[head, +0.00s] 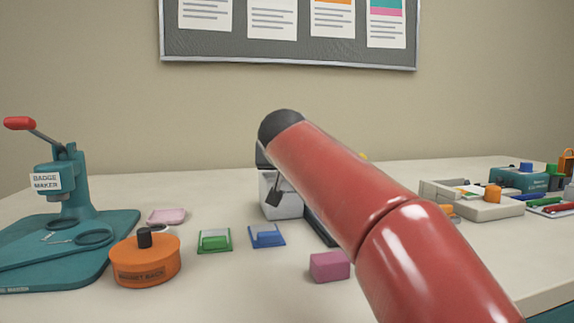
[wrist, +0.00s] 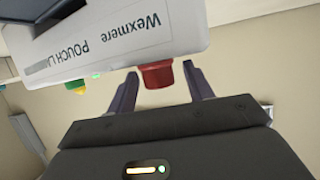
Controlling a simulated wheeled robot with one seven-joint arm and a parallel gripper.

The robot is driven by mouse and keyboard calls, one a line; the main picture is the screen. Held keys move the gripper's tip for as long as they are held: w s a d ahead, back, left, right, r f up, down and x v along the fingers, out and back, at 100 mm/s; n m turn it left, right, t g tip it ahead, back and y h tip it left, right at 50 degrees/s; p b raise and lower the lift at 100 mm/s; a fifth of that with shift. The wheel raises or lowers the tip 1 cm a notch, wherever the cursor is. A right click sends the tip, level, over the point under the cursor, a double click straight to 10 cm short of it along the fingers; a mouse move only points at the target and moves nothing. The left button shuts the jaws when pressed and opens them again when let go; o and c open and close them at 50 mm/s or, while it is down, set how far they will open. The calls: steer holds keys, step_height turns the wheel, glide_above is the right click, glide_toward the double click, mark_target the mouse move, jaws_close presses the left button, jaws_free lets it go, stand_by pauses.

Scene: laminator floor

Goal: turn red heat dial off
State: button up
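The red heat dial (wrist: 157,75) sticks out from the edge of the white laminator (wrist: 120,40), lettered "Wexmere POUCH", in the wrist view. My gripper (wrist: 161,82) has its two dark fingers apart, one on each side of the dial. A small gap shows between the dial and the right finger; the left finger is very close to the dial, and I cannot tell whether it touches. In the head view, part of the white laminator (head: 283,197) shows behind my red arm, which hides the dial and most of the machine.
A yellow and green knob (wrist: 76,87) sits on the laminator. On the table are a teal badge maker (head: 70,190), an orange round tin (head: 145,262), a green clip (head: 214,241), a blue clip (head: 267,236), a pink block (head: 329,266) and a beige tray (head: 480,209).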

steer(key=c, duration=0.9)
steer(key=shift+r+n+y+p, duration=0.1)
steer(key=shift+n+y+p, duration=0.2)
steer(key=shift+y, duration=0.1)
steer(key=shift+d+n+y+p, duration=0.15)
steer(key=shift+n+y+p, duration=0.45)
steer(key=shift+n+y, duration=0.25)
steer(key=shift+n+g+y, duration=0.4)
steer(key=shift+n+y, duration=0.25)
steer(key=shift+y, duration=0.3)
steer(key=n+y, duration=0.1)
steer(key=n+g+y+b, duration=0.1)
steer(key=n+g+y, duration=0.1)
steer(key=n+y, duration=0.1)
steer(key=shift+w+f, duration=0.1)
steer(key=shift+f, duration=0.15)
steer(key=n+g+y, duration=0.2)
steer(key=n, duration=0.1)
steer(key=shift+r+g, duration=0.2)
steer(key=shift+g, duration=0.2)
steer(key=shift+n+g+y, duration=0.6)
steer(key=shift+n+g, duration=0.1)
steer(key=shift+g, duration=0.1)
steer(key=shift+f, duration=0.15)
